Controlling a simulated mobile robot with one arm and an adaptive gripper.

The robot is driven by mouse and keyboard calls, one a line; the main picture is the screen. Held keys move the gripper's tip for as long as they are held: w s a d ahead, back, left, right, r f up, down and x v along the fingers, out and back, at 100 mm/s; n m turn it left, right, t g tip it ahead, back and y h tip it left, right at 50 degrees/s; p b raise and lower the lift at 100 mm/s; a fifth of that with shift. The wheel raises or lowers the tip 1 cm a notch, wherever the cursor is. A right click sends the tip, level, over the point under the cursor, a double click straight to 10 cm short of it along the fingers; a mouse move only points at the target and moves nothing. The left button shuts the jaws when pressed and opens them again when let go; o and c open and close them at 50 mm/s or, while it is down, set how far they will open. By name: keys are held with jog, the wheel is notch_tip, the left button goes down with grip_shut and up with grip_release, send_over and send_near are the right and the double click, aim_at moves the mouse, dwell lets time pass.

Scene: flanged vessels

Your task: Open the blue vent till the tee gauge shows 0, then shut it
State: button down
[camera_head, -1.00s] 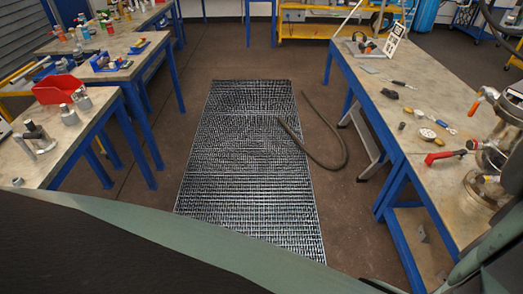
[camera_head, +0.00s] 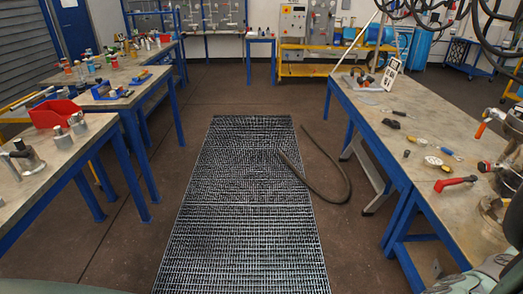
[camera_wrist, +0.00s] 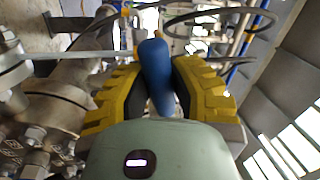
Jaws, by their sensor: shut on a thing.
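My gripper (camera_wrist: 160,92) shows in the wrist view, its two ridged yellow fingers closed on a blue handle (camera_wrist: 157,75). I take this handle to be the blue vent's; its top end sticks up past the fingers, and its lower part is hidden behind my gripper's body. The gripper and the blue handle do not show in the head view. I cannot make out the tee gauge or its reading in either view.
Grey bolted flanges (camera_wrist: 40,135) and a pipe (camera_wrist: 92,65) stand close left of my gripper. In the head view, a right-hand bench (camera_head: 400,110) carries a red-handled valve (camera_head: 455,183). A floor grating (camera_head: 245,200) and a hose (camera_head: 325,190) lie between benches.

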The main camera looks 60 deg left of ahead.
jog(key=shift+a+r+m+g+h+b, duration=0.1)
jog(key=shift+r+m+g+h+b, duration=0.2)
jog(key=shift+r+m, duration=0.4)
jog(key=shift+a+r+m+h+b, duration=0.1)
jog(key=shift+r+m+b, duration=0.3)
jog(key=shift+m, duration=0.6)
jog(key=c, duration=0.8)
grip_release()
jog(key=v, duration=1.2)
jog(key=shift+w+a, duration=0.1)
